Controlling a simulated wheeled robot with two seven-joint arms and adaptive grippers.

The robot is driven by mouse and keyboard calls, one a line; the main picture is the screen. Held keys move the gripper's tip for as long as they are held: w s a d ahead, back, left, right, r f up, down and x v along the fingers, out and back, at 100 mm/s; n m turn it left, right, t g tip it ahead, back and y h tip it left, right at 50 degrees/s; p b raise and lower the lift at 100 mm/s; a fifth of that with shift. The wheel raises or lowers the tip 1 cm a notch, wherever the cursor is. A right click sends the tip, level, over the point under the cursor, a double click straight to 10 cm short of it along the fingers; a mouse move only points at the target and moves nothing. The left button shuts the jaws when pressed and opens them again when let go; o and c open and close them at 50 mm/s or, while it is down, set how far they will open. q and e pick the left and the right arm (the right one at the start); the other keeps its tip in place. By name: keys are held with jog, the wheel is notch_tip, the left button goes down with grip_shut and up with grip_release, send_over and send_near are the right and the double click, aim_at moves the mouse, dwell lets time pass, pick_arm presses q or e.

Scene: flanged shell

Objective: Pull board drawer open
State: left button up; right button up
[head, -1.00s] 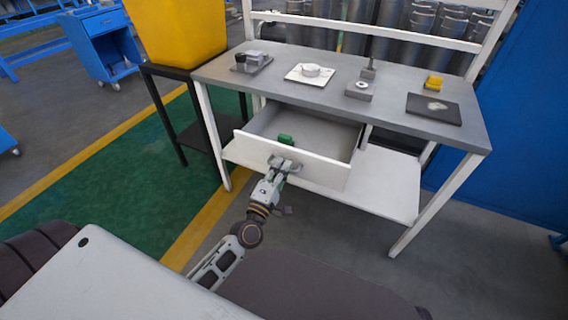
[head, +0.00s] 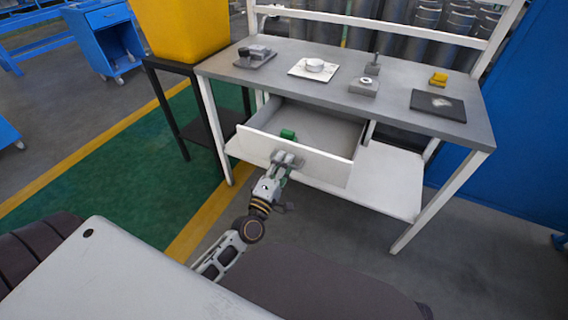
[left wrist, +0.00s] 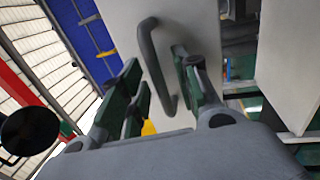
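The white board drawer (head: 305,160) under the grey workbench stands pulled out, its inside showing from above. A small green block (head: 288,134) lies in it, just behind the front panel. My left gripper (head: 287,160) is at the drawer's front panel. In the left wrist view the grey bar handle (left wrist: 150,60) on the white front lies between my left gripper's fingers (left wrist: 158,75). These fingers are spread, with visible gaps to the handle. My right gripper does not show.
The workbench top (head: 320,82) carries several small parts and plates. A lower white shelf (head: 385,185) lies beneath the drawer. A yellow bin (head: 180,30) on a black stand (head: 175,95) is at the left. A blue panel (head: 525,120) stands at the right. The floor in front is clear.

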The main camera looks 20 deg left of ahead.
pick_arm(q)
jog(key=s+f, duration=0.2)
jog(key=s, duration=0.9)
jog(key=shift+s+a+f, duration=0.15)
jog(key=shift+s+a, duration=0.05)
jog(key=shift+s, duration=0.1)
dwell(0.8)
